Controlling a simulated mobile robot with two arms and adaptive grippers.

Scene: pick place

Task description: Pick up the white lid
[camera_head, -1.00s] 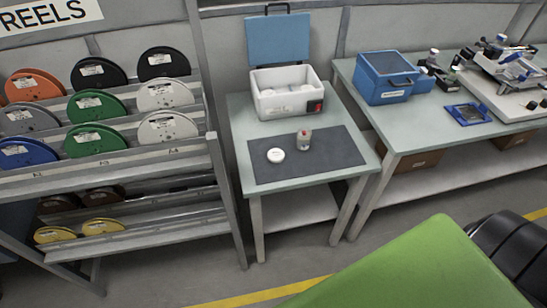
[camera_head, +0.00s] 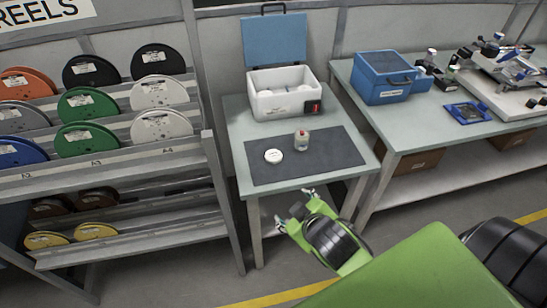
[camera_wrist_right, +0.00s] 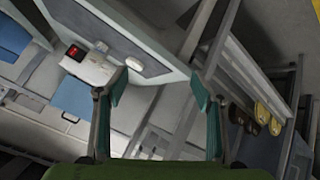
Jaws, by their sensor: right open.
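The white lid (camera_head: 273,156) is a small flat disc lying on the dark mat (camera_head: 335,158) on the small table. My right gripper (camera_head: 293,207) is open and empty, in front of the table's front edge and apart from the lid. In the right wrist view, its two fingers (camera_wrist_right: 160,85) are spread wide, and the lid (camera_wrist_right: 134,63) shows beyond them near the left finger. My left gripper is out of view.
A white box (camera_head: 284,103) with an open blue lid stands behind the mat. A reel rack (camera_head: 212,165) is close on the left. A bench with a blue case (camera_head: 385,78) is on the right. The mat's front is clear.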

